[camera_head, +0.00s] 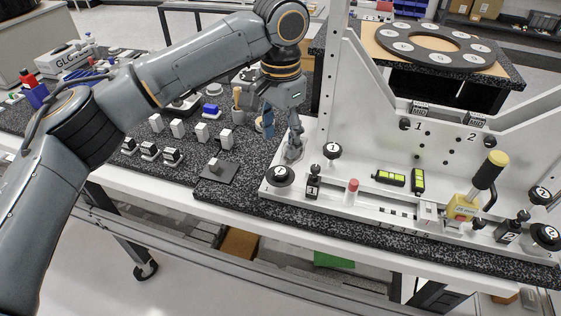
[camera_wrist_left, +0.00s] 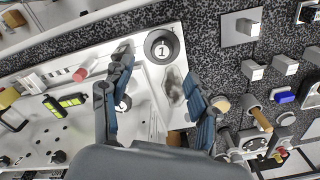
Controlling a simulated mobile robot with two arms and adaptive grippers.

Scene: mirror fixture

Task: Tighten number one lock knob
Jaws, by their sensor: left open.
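In the head view a large black knob marked 1 (camera_head: 280,175) sits on the near left corner of the white fixture base (camera_head: 375,211). A smaller black knob marked 1 (camera_head: 332,149) stands behind it to the right, and a black post-like part marked 1 (camera_head: 313,186) stands between them. I cannot tell which is the lock knob. My left gripper (camera_head: 283,130) is open above the fixture's left end, apart from the large knob. In the left wrist view that knob (camera_wrist_left: 162,46) shows beyond and between the fingertips (camera_wrist_left: 158,68). Another black knob (camera_wrist_left: 123,103) is partly hidden by a finger.
A yellow-handled clamp (camera_head: 480,185), two green-and-black levels (camera_head: 390,178) and knobs marked 2 (camera_head: 546,236) are on the fixture. Its white upright panel (camera_head: 350,90) rises right of my gripper. Several small blocks (camera_head: 178,128) stand on the speckled table to the left.

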